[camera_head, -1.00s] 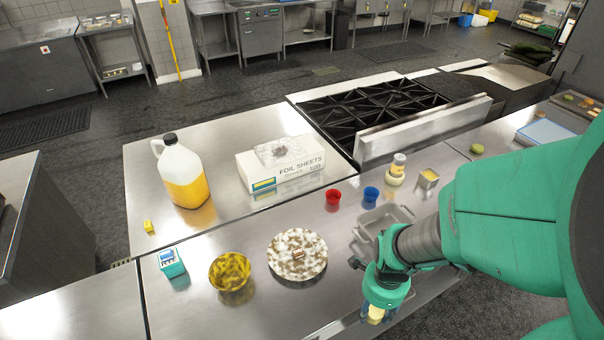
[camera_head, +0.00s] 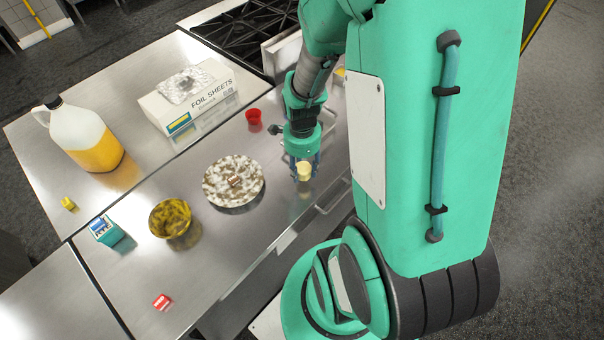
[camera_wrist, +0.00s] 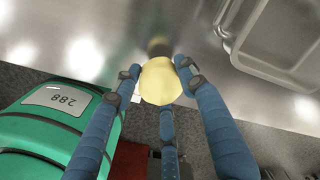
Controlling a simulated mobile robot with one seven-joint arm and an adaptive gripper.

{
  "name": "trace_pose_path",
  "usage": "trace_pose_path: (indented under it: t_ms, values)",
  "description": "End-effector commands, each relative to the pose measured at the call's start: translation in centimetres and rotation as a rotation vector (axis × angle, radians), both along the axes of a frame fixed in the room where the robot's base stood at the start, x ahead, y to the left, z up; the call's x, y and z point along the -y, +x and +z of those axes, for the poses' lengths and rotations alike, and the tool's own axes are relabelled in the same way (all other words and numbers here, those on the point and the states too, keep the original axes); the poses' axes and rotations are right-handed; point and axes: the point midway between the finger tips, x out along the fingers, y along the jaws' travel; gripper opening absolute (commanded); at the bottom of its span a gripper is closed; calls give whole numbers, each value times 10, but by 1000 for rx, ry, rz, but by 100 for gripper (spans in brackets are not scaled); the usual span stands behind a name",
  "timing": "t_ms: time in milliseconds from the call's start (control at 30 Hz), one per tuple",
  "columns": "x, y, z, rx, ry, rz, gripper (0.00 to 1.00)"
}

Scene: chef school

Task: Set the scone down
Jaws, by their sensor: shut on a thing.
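The scone (camera_head: 304,170) is a small pale-yellow lump held between the blue fingers of my gripper (camera_head: 303,172). In the wrist view the scone (camera_wrist: 160,82) sits between the fingertips of my gripper (camera_wrist: 158,78), with steel counter beyond it. In the head view it is over the steel counter (camera_head: 270,215), close to the front edge and right of the speckled plate. I cannot tell exactly how high it is; a dark reflection or shadow shows on the steel beyond it in the wrist view.
A brown-and-white plate (camera_head: 215,192) holds a small brown item. Nearby are a yellow patterned bowl (camera_head: 170,221), a blue-green box (camera_head: 106,231), a red packet (camera_head: 161,302), a red cup (camera_head: 254,117), a foil box (camera_head: 200,100) and a juice jug (camera_head: 85,140). A grey tray (camera_wrist: 285,45) lies beside my gripper.

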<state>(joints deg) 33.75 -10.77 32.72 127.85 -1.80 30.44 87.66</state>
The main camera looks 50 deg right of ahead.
Motion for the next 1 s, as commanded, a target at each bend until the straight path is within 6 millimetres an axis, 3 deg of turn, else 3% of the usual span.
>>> trace_pose_path:
  t_ms: [367,700,1000]
  values:
    - [1,1,-1,0,0,0,15]
    - [0,0,-32,-3,1,0,15]
    - [1,1,-35,0,0,0,15]
